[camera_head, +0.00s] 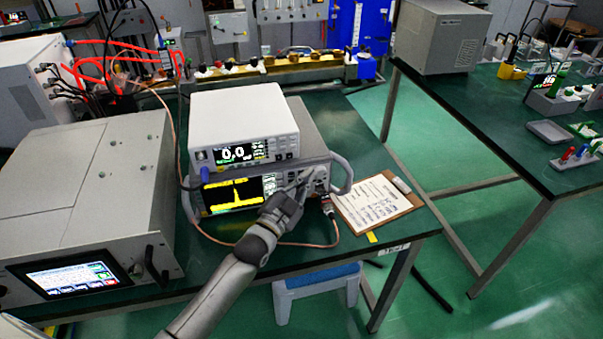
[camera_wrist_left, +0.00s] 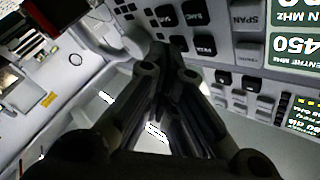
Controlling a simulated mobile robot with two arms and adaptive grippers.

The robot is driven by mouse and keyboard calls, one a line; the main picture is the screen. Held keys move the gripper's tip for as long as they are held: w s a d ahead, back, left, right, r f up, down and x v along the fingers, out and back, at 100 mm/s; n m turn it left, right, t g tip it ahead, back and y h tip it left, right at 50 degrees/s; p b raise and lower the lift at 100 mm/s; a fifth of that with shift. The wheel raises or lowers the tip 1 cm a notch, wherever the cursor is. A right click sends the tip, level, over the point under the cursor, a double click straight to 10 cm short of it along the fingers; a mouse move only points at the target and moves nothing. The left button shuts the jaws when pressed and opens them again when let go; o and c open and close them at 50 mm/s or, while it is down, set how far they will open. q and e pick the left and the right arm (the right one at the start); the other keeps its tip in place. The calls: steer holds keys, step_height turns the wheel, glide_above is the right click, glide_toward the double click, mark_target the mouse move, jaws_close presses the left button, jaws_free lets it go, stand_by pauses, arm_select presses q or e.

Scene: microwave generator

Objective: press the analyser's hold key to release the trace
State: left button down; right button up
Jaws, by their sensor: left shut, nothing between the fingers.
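The analyser (camera_head: 232,194) is the lower instrument on the bench, with a yellow peak trace on its dark screen. My left gripper (camera_head: 304,184) is shut and empty, in front of the key area right of that screen. In the left wrist view its closed fingertips (camera_wrist_left: 160,52) are at the analyser's key panel (camera_wrist_left: 215,18), among dark keys. Contact with a key cannot be told. A key marked SPAN (camera_wrist_left: 246,16) and part of the green-grey display (camera_wrist_left: 292,45) show at the right. The hold key cannot be picked out; the fingers cover part of the panel.
A white meter (camera_head: 243,125) reading 0,0 sits on the analyser. A grey unit with a touchscreen (camera_head: 75,275) stands left. A clipboard (camera_head: 375,203) lies right of the analyser. A copper-coloured cable (camera_head: 300,244) loops in front. A stool (camera_head: 315,285) stands below the bench edge.

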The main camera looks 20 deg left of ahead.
arm_select(q)
steer(key=shift+s+d+p, duration=0.4)
steer(key=shift+s, duration=0.25)
steer(key=s+d+p, duration=0.1)
steer(key=s, duration=0.1)
steer(key=s+d+p, duration=0.1)
steer(key=s, duration=0.1)
steer(key=shift+d, duration=0.4)
stand_by(0.6)
